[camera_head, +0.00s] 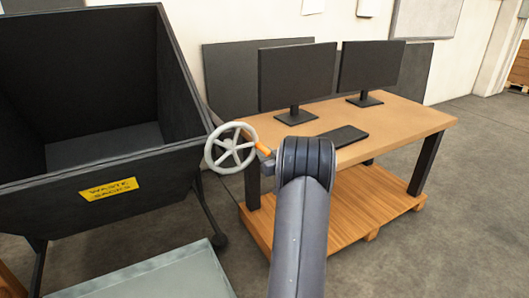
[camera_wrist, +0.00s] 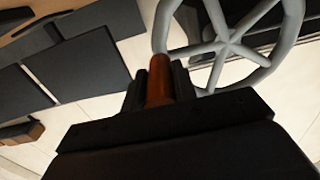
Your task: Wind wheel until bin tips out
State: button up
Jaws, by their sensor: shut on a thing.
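A grey spoked hand wheel (camera_head: 231,148) stands between the bin and the desk. It also shows large in the wrist view (camera_wrist: 284,47). An orange handle (camera_head: 264,148) sticks out from the right side of its rim. In the wrist view the handle (camera_wrist: 159,80) lies between my two jaws, and my gripper (camera_wrist: 160,86) is shut on it. In the head view my gripper is mostly hidden behind my arm. The dark bin (camera_head: 60,195) at the left has a yellow label reading "WASTE SACKS". Its open top faces up and its inside looks empty. It appears roughly level.
A wooden desk (camera_head: 400,122) with two monitors (camera_head: 297,76) and a keyboard (camera_head: 340,135) stands right of the wheel. A wooden pallet (camera_head: 345,222) lies under it. A pale grey flat surface (camera_head: 150,280) is at the lower left. Floor at the right is clear.

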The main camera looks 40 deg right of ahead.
jog(key=f, duration=0.1)
jog(key=b, duration=0.1)
jog(key=d+f, duration=0.1)
jog(key=shift+s+f+b, duration=0.25)
jog(key=shift+f+b, duration=0.05)
grip_shut()
notch_tip(320, 180, down, 8)
jog(key=a+b, duration=0.2)
jog(key=b, duration=0.4)
jog(key=shift+w+r, duration=0.2)
jog(key=shift+w, duration=0.1)
grip_release()
jog(key=o, duration=1.2)
jog(key=shift+s, duration=0.1)
